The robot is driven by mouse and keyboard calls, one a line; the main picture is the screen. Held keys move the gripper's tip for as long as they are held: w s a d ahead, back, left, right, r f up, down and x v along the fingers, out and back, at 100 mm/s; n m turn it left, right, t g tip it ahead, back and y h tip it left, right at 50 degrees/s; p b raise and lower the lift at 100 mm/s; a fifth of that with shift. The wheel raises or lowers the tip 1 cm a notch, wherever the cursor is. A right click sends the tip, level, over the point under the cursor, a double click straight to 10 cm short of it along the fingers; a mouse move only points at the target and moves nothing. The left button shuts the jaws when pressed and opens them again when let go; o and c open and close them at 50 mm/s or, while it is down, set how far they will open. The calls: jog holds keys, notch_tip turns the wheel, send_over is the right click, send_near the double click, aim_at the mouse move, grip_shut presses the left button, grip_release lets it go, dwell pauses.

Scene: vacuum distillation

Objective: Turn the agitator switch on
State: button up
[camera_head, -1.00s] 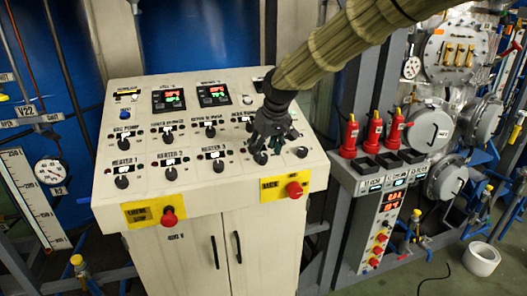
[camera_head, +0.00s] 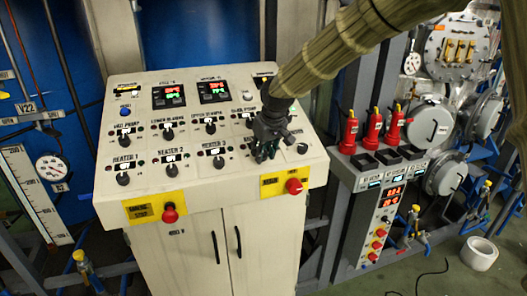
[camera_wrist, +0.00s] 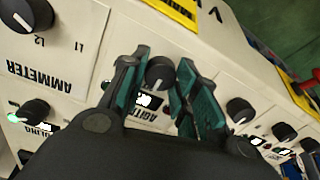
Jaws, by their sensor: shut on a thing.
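The white control panel (camera_head: 150,195) carries several black rotary knobs. My gripper (camera_head: 267,153) reaches down onto its right part in the head view and hides the knob there. In the wrist view, the black agitator knob (camera_wrist: 160,74) sits between the two green-padded fingers of my gripper (camera_wrist: 160,85), which are shut on it. The agitator label (camera_wrist: 148,112) beside the knob is partly covered. The knob has a pale pointer mark.
The ammeter knob (camera_wrist: 30,14) and cooling knob (camera_wrist: 34,111) are close by in the wrist view. Two red buttons, at left (camera_head: 170,214) and right (camera_head: 294,186), sit on yellow plates at the panel's front. Red-handled switches (camera_head: 373,130) stand to the right.

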jog(key=shift+m, duration=0.4)
jog(key=m+b, duration=0.1)
jog(key=m, duration=0.1)
jog(key=shift+m, duration=0.4)
jog(key=m, duration=0.2)
jog(key=shift+m, duration=0.4)
jog(key=m, duration=0.5)
jog(key=shift+r+m, duration=0.1)
jog(key=shift+m, duration=0.2)
jog(key=o, duration=1)
